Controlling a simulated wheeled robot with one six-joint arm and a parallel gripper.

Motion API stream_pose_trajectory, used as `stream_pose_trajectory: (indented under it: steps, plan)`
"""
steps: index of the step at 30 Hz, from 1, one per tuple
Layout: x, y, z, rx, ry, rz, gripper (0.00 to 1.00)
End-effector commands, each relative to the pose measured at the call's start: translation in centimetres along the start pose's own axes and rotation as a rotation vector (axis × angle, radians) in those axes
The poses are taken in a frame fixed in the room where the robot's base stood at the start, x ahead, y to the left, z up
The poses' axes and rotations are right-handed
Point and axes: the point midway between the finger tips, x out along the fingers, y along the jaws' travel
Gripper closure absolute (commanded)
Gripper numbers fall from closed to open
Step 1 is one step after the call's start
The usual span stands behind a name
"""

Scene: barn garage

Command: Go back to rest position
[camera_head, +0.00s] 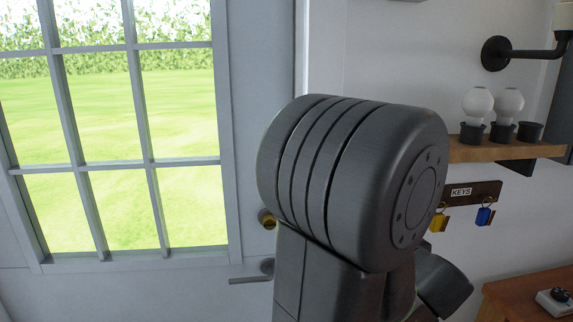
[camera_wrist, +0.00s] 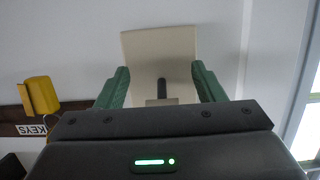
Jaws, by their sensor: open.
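My gripper (camera_wrist: 160,70) shows in the wrist view with its two green fingers spread apart. Between and beyond the fingers is a beige panel (camera_wrist: 160,42) with a short dark post in front of its lower part. I cannot tell whether the fingers touch it or what it is. In the head view my dark arm fills the middle and hides the gripper.
A windowed door (camera_head: 235,170) with a lever handle (camera_head: 250,280) is at left. A key rack (camera_head: 475,193) with yellow and blue tags hangs under a wooden shelf (camera_head: 510,151) holding bulbs. A wooden cabinet (camera_head: 520,295) is at lower right.

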Motion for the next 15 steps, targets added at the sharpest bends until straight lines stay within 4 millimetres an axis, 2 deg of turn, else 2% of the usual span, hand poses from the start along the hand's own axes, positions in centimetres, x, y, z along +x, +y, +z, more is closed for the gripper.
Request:
stream_pose_trajectory:
  steps: [1,15]
  plan:
    - [0.16,0.01,0.58,-0.001,0.014,0.000,0.38]
    - [0.42,-0.05,1.01,-0.001,0.137,-0.001,0.38]
